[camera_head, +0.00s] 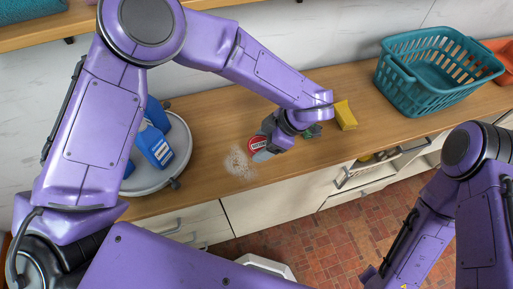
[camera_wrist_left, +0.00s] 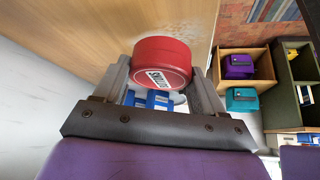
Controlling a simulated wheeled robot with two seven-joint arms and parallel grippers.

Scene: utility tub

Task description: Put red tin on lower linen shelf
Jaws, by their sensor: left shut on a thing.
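The red tin (camera_head: 256,143) with a white label is held between the fingers of my left gripper (camera_head: 264,147), over the wooden counter near its front edge. In the left wrist view the tin (camera_wrist_left: 162,52) sits between both fingertips, its labelled round face towards the camera. I cannot tell from the head view whether the tin touches the counter. A wooden shelf (camera_head: 45,35) crosses the top left of the head view with a teal item on it; I cannot tell if it is the lower linen shelf. My right arm shows at the right, its gripper out of view.
A grey round tray (camera_head: 174,172) with blue bottles (camera_head: 154,146) stands left on the counter (camera_head: 215,110). A pale speckled patch (camera_head: 238,163) lies beside the tin. A yellow sponge (camera_head: 345,115) and a teal basket (camera_head: 435,72) are to the right. Drawers lie below.

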